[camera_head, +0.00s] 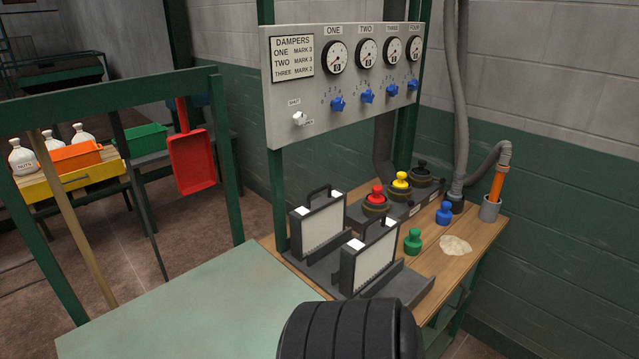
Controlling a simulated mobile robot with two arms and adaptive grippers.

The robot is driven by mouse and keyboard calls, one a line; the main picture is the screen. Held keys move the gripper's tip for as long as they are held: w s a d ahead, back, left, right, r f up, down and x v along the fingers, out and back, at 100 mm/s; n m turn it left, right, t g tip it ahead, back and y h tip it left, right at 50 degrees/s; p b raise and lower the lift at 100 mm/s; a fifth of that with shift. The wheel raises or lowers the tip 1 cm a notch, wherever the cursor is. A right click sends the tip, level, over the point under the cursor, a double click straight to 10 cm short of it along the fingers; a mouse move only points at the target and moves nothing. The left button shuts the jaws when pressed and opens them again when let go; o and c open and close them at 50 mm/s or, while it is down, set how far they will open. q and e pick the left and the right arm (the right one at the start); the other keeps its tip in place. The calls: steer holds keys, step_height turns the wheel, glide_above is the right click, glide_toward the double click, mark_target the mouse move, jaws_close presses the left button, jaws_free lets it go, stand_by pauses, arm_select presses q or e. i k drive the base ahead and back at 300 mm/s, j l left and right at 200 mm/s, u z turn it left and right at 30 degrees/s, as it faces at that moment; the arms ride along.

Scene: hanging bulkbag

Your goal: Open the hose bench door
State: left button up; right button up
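The wooden hose bench (476,246) stands against the wall at the right. A grey hose (457,110) runs down the wall behind it. A curved hose end with an orange nozzle (497,185) stands in a grey cup (490,209) on its far right corner. Below the bench top, the right side shows only as a narrow dark green part (458,312); I cannot make out a door or whether one is open. A black ribbed rounded shape fills the bottom middle and hides the bench front. Neither gripper is in view.
Two framed filter panels (320,228) (369,260), red, yellow and black knobs and loose green and blue plugs (413,241) are on the bench. A damper panel (345,85) hangs above. A pale green table (190,310) adjoins at left. Floor shows far left.

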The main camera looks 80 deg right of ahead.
mark_target(457, 298)
steer(key=z, duration=3.6)
steer(key=i+l+z, duration=0.2)
steer(key=i+l, duration=0.2)
steer(key=l, duration=0.2)
steer(key=i+l+z, duration=0.2)
steer(key=i+l, duration=0.25)
steer(key=k+l, duration=0.05)
steer(key=l, duration=0.05)
